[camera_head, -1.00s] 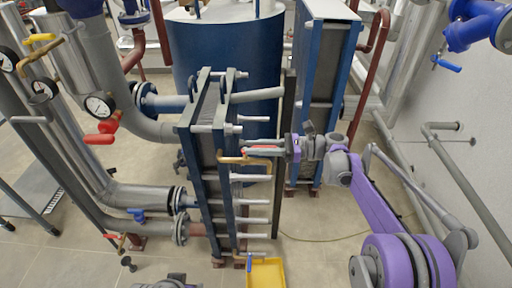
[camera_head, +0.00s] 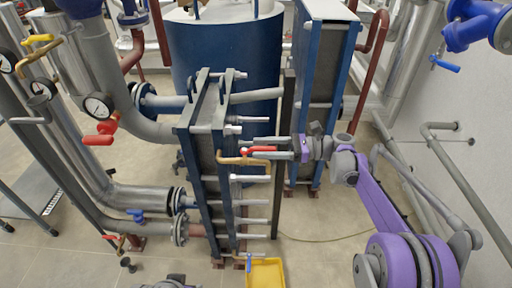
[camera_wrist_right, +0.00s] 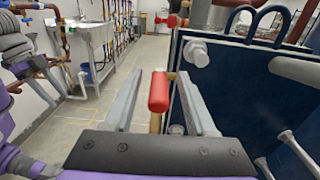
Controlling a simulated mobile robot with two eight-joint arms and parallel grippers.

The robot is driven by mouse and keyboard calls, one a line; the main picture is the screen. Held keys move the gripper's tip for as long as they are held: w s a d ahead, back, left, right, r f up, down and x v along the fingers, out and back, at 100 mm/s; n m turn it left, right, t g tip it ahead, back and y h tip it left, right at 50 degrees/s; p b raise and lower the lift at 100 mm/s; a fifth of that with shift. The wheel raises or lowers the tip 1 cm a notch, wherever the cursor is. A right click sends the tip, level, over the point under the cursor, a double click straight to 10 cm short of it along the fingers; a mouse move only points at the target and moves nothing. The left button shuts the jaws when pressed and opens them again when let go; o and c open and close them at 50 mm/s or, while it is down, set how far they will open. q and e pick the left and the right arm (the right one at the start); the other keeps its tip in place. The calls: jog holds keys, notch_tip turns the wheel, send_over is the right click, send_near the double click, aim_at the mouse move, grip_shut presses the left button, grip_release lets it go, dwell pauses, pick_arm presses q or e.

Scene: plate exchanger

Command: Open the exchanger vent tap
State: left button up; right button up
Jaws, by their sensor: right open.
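The vent tap has a red handle (camera_head: 260,149) on a thin brass pipe (camera_head: 243,161) at the right side of the blue plate exchanger (camera_head: 205,150). My right gripper (camera_head: 252,147) reaches in from the right, with its fingers around the handle's height. In the right wrist view the red handle (camera_wrist_right: 159,91) stands between the two open grey fingers (camera_wrist_right: 158,78), with gaps on both sides. The gripper is open and holds nothing. My left gripper's jaws do not show.
A second blue exchanger (camera_head: 325,75) stands behind my right gripper, and a large blue tank (camera_head: 225,60) behind the first one. Long bolts (camera_head: 255,221) stick out below the tap. A yellow bin (camera_head: 266,273) sits on the floor. Gauges and pipes crowd the left.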

jog(key=d, duration=0.8)
jog(key=shift+d, duration=0.3)
jog(key=shift+w, duration=0.1)
